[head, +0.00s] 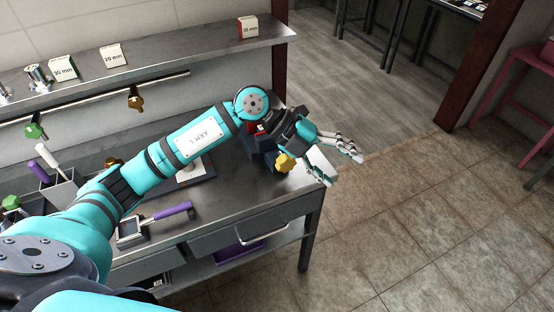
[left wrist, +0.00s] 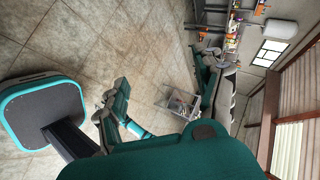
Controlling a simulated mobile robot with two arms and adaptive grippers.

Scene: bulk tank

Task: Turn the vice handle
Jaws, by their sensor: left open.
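The vice (head: 258,148) is a dark blue and red body on the right end of the bench, largely hidden behind my left wrist. A yellow knobbed piece (head: 286,162) shows beside it, just below my wrist; I cannot tell for certain whether it belongs to the vice handle. My left gripper (head: 343,170) is open and empty, with its pale fingers spread past the bench's right end. It is to the right of the vice and apart from the yellow piece. The left wrist view does not clearly show the vice. My right gripper is not identifiable.
The metal bench (head: 225,197) carries a purple-handled tool (head: 172,211) and a tool holder (head: 62,190). A drawer handle (head: 262,236) sticks out in front. The tiled floor (head: 430,215) right of the bench is clear.

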